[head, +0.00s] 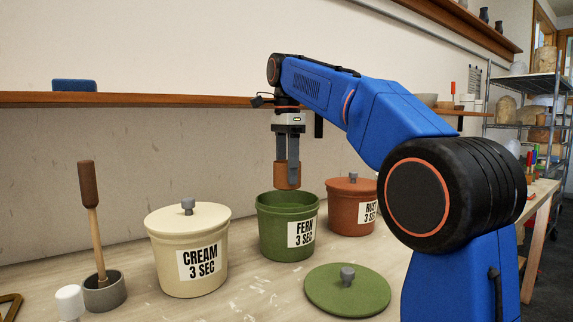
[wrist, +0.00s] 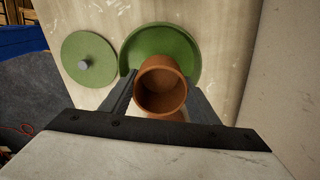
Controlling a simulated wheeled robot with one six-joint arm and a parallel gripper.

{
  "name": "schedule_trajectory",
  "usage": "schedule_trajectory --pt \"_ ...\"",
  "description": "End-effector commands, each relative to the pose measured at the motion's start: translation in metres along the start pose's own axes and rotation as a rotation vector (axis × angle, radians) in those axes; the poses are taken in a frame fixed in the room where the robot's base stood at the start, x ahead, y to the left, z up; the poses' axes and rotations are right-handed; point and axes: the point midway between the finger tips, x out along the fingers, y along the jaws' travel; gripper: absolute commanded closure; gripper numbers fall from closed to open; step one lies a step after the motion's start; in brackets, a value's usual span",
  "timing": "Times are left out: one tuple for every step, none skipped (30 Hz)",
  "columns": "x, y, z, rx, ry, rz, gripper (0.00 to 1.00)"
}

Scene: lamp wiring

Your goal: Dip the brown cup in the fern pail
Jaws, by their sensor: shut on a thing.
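My gripper (head: 287,152) is shut on the brown cup (head: 287,175) and holds it upright just above the fern pail (head: 270,236). The cup's bottom is close to the pail's rim; in the head view I cannot tell whether it has passed below the rim. In the wrist view the empty-looking brown cup (wrist: 160,88) sits between the fingers, mouth facing the camera, with the green pail (wrist: 180,45) behind it. The fern pail is green, open and labelled FERN 3 SEC. Its green lid (head: 347,289) lies on the table to the right, also in the wrist view (wrist: 88,58).
A lidded cream pail (head: 188,285) stands left of the fern pail, and a lidded rust pail (head: 350,222) stands right and behind. A wooden-handled tool stands in a grey pot (head: 105,293) at left. A wall shelf (head: 150,100) runs behind.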

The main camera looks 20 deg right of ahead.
Motion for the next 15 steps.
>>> schedule_trajectory --pt "0.005 0.001 0.0 0.0 0.0 0.0 0.71" --pt "0.008 0.001 0.0 0.0 0.0 0.0 0.71" --pt "0.011 0.001 0.0 0.0 0.0 0.0 0.71" --pt "0.014 0.001 0.0 0.0 0.0 0.0 0.71" --pt "0.017 0.001 0.0 0.0 0.0 0.001 0.71" --pt "0.021 0.001 0.0 0.0 0.0 0.0 0.71" --pt "0.024 0.001 0.0 0.0 0.0 0.0 0.71" --pt "0.027 0.001 0.0 0.0 0.0 0.001 0.71" --pt "0.031 0.001 0.0 0.0 0.0 0.001 0.71" --pt "0.034 0.0 0.0 0.0 0.0 0.0 0.71" --pt "0.036 0.0 0.0 0.0 0.0 0.0 0.71" --pt "0.04 0.001 0.0 0.0 0.0 0.001 0.71" --pt "0.042 0.001 0.0 0.0 0.0 0.001 0.71" --pt "0.044 0.001 0.0 0.0 0.0 0.0 0.71" --pt "0.047 0.0 0.0 0.0 0.0 -0.001 0.71"
